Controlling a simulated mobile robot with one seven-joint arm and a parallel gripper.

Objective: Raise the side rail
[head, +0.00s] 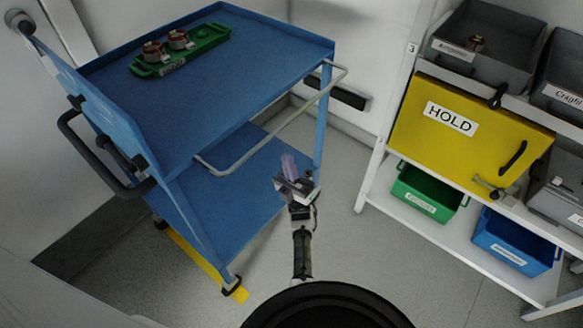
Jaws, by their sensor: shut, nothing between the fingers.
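The side rail (284,120) is a light grey bent tube on the near right side of the blue cart (262,45). It hangs below the edge of the cart's top shelf, and spans from the right corner post down toward the left over the lower shelf. My gripper (290,164) is just below and to the right of the rail, in front of the lower shelf. Its pinkish fingers point up and are closed, with nothing visible between them. The gripper appears apart from the rail, though depth is hard to judge.
A green tray (181,52) with two copper-wound parts sits on the cart top. A black push handle (85,160) is at the cart's left end. A white rack (380,160) on the right has a yellow HOLD panel (470,135) and several bins. Grey floor lies open between cart and rack.

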